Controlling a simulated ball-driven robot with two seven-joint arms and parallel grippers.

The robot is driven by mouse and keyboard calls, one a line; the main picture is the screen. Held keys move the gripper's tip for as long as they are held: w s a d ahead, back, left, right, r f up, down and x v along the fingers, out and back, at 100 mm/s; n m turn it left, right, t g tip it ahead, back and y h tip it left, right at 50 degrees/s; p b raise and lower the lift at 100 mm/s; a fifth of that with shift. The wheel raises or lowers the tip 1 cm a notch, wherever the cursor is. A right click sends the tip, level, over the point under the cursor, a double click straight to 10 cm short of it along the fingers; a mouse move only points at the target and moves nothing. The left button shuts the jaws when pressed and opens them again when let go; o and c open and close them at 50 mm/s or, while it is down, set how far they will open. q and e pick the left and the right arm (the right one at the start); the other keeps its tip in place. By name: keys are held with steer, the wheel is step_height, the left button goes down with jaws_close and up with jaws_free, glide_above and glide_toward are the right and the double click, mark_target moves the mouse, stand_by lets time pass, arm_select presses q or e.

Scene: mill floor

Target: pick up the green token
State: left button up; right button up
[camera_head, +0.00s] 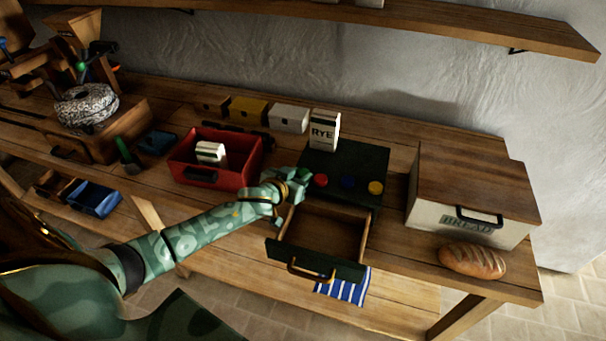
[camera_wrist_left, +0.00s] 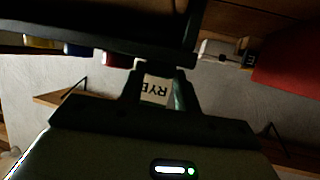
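A dark green cabinet (camera_head: 345,160) stands on the bench with its drawer (camera_head: 318,240) pulled out. On its top are a red token (camera_head: 320,180), a blue token (camera_head: 347,182) and a yellow token (camera_head: 376,187) in a row. My left gripper (camera_head: 300,178) is at the cabinet's left front corner, left of the red token. I cannot make out the green token apart from the greenish gripper there. In the left wrist view the fingers (camera_wrist_left: 160,88) stand apart, with the RYE box (camera_wrist_left: 156,90) showing between them. My right gripper is out of view.
A red bin (camera_head: 215,180) holding a white item is left of the gripper. Small boxes and the RYE box stand behind the cabinet. A bread box (camera_head: 470,195) and a loaf (camera_head: 472,261) are to the right.

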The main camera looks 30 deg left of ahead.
arm_select(q)
jaws_close()
steer(key=shift+r, duration=0.5)
step_height(320, 180, up, 3)
steer(key=shift+f+p, duration=0.15)
steer(key=shift+p, duration=0.7)
steer(key=s+d+r+b, duration=0.5)
steer(key=s+d+r, duration=0.6)
steer(key=d+r, duration=0.1)
steer(key=shift+d+b, duration=0.3)
